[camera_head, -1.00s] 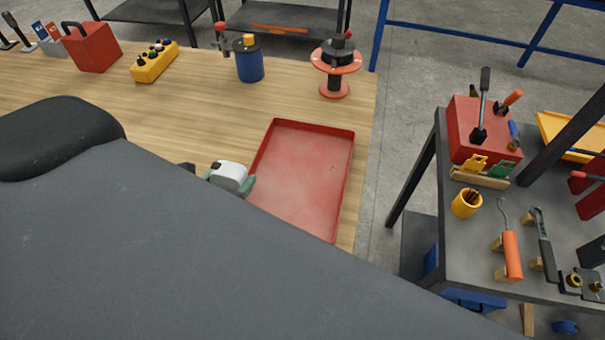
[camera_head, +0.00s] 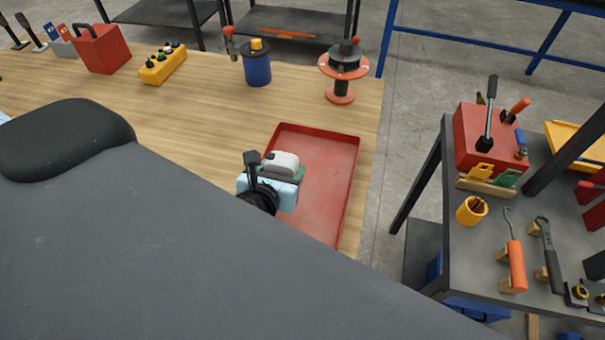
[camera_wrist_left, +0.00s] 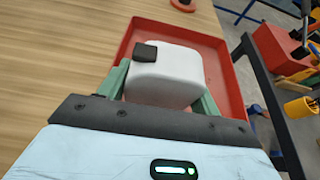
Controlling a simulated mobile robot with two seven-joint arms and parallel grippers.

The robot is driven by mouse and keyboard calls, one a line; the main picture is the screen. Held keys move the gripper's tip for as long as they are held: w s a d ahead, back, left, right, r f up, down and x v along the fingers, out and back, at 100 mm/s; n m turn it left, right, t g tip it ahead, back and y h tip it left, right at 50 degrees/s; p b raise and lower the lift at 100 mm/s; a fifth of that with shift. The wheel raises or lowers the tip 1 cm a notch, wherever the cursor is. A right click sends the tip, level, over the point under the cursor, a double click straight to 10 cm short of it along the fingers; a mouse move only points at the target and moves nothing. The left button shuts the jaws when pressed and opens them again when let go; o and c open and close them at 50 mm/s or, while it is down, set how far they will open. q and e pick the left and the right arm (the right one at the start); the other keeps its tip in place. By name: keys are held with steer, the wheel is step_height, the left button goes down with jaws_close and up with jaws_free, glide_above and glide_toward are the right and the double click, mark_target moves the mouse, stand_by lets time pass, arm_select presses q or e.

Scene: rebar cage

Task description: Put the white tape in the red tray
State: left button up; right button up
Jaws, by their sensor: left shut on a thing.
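The white tape (camera_head: 283,162) is a rounded white block with a dark patch on top. My left gripper (camera_head: 290,172) is shut on it, with green fingers on both sides, and holds it over the left part of the red tray (camera_head: 330,175). In the left wrist view the tape (camera_wrist_left: 168,75) sits between the green fingers of my left gripper (camera_wrist_left: 163,88), with the red tray (camera_wrist_left: 232,95) behind and below it. The visible tray floor is empty; its near part is hidden by my own grey body. My right gripper is not in view.
A red and black spool stand (camera_head: 342,75), a blue can (camera_head: 257,68) and a yellow button box (camera_head: 163,65) stand at the back of the wooden table (camera_head: 205,120). A dark tool bench (camera_head: 480,255) stands to the right, across a gap of floor.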

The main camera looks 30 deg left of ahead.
mark_target(304, 182)
arm_select(q)
steer(key=w+d, duration=0.2)
steer(key=shift+w+d+f, duration=0.15)
steer(key=shift+w+d, duration=0.1)
steer(key=shift+w, duration=0.15)
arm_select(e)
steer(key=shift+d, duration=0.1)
arm_select(q)
steer(key=shift+w, duration=0.1)
steer(key=shift+w+d, duration=0.25)
steer(key=shift+d, duration=0.05)
step_height(304, 182, down, 4)
steer(key=shift+w+d+r+b, duration=0.1)
steer(key=shift+b, duration=0.2)
steer(key=shift+r, duration=0.1)
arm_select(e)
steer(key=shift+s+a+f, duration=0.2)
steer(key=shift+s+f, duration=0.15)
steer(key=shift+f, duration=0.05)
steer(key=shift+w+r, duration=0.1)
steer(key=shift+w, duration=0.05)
